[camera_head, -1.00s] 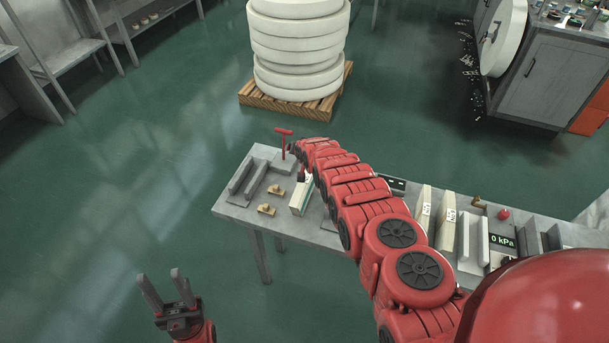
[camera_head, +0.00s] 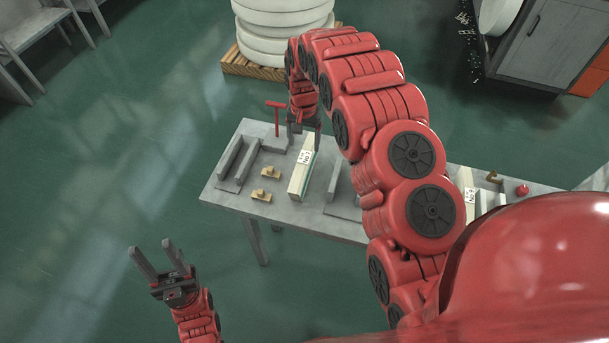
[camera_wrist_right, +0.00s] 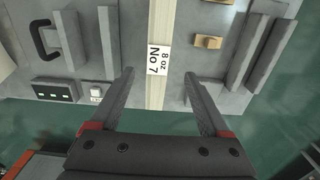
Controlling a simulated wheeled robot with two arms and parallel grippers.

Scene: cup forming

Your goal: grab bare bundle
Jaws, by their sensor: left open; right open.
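A long cream bundle (camera_head: 300,181) with a white label and a teal edge lies on the grey table (camera_head: 225,192). In the right wrist view the bundle (camera_wrist_right: 161,25) runs away from between my fingertips, and its label reads "8 oz No 7". My right gripper (camera_head: 304,133) is over the bundle's far end, pointing down. In the right wrist view my right gripper (camera_wrist_right: 159,75) is open, with one finger on each side of the bundle and gaps between. My left gripper (camera_head: 152,248) is open and empty, off the table at lower left.
Grey rails (camera_head: 238,163) and brass-coloured blocks (camera_head: 271,172) lie left of the bundle. A red T-handle (camera_head: 276,118) stands behind. Another railed fixture (camera_head: 338,190) is close on its right. My right arm hides much of the table. A white stack (camera_head: 283,25) stands beyond.

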